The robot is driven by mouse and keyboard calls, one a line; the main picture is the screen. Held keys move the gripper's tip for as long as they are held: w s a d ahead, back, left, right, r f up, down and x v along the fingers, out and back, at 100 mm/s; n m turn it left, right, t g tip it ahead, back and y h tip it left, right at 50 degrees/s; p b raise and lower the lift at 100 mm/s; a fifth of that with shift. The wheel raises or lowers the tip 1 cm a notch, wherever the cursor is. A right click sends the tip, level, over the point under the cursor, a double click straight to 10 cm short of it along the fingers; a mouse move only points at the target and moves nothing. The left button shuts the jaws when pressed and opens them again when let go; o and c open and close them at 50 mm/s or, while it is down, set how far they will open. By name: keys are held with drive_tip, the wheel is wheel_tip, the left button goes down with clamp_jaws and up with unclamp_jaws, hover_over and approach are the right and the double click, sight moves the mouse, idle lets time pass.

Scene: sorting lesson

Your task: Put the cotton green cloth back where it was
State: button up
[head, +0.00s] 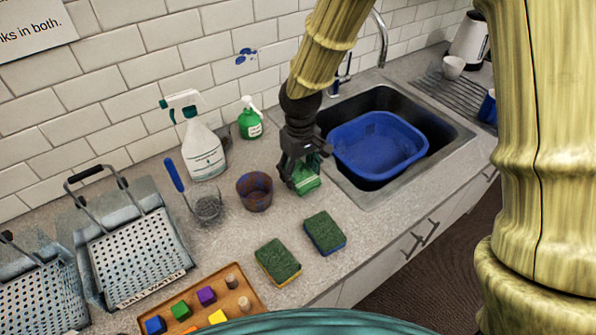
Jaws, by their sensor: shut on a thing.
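My gripper (302,168) points down at the counter just left of the sink. It is shut on the green cloth (306,186), which shows as a small folded green piece below and between the fingers. The fingers hide part of the cloth. I cannot tell whether the cloth touches the counter or hangs just above it.
A brown and blue cup (255,191) stands close left of my gripper. A green bottle (250,122) and a white spray bottle (203,150) stand behind. Two green-topped sponges (278,262) (325,232) lie in front. A blue basin (365,150) sits in the sink (449,132). A wooden tray (253,290) holds coloured blocks.

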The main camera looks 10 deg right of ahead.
sight(298, 170)
drive_tip(key=shift+w, duration=0.7)
drive_tip(key=shift+f+p, duration=0.85)
drive_tip(key=shift+f, duration=0.95)
drive_tip(key=o, duration=0.9)
drive_tip(key=shift+r, duration=0.1)
drive_tip(key=shift+r+b, duration=1.6)
drive_tip(key=shift+r, duration=4.35)
